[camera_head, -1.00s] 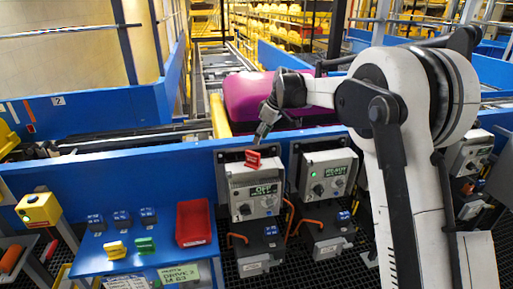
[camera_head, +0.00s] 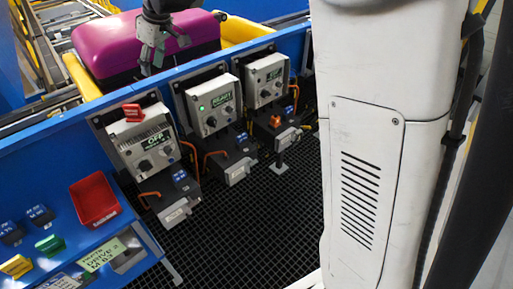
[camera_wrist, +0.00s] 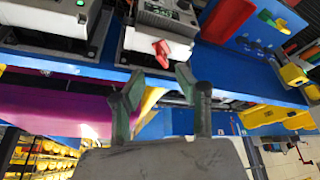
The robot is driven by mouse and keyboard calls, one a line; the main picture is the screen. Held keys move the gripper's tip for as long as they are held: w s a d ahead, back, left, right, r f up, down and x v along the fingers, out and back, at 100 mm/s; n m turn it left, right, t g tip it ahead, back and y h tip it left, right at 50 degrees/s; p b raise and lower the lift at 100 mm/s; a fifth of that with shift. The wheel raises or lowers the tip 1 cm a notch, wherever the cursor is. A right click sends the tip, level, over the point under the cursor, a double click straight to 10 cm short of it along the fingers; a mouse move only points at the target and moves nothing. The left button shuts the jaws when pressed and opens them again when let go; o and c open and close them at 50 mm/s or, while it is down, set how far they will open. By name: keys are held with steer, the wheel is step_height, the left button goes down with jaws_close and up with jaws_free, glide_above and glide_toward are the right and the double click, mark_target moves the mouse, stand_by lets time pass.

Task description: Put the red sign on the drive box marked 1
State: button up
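The red sign (camera_head: 133,112) stands on top of the left drive box (camera_head: 150,145), whose panel reads OFF. In the wrist view the sign (camera_wrist: 162,52) shows beyond the gap between my fingertips. A drive box reading READY (camera_head: 212,105) and a third drive box (camera_head: 267,80) stand to the right. I cannot read a 1 on any box. My gripper (camera_head: 155,55) is above and behind the boxes, apart from the sign. In the wrist view my gripper (camera_wrist: 158,80) has its fingers spread and empty.
A blue table (camera_head: 125,225) at the left holds a red tray (camera_head: 95,200), a green block (camera_head: 50,244), a yellow block (camera_head: 16,266) and small blue blocks. A magenta item (camera_head: 120,45) lies on the conveyor behind the blue rail. Orange-handled units sit below the boxes over dark grating (camera_head: 250,225).

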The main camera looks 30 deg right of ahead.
steer(key=s+d+r+m+t+h, duration=0.15)
steer(key=s+d, duration=0.25)
steer(key=s, duration=0.6)
steer(key=s+d+r+m, duration=0.1)
steer(key=s+d+m, duration=0.25)
steer(key=s, duration=0.55)
steer(key=s+d+f+m+t, duration=0.1)
steer(key=s+d+f+m, duration=0.1)
steer(key=s, duration=0.7)
steer(key=s+d+f+m+t+h, duration=0.1)
steer(key=s+d+f, duration=0.3)
steer(key=s+f, duration=0.3)
steer(key=shift+s+d+f+m, duration=0.25)
steer(key=shift+s+m, duration=0.15)
steer(key=shift+s, duration=0.6)
steer(key=shift+h, duration=0.25)
step_height(320, 180, down, 6)
steer(key=b, duration=0.6)
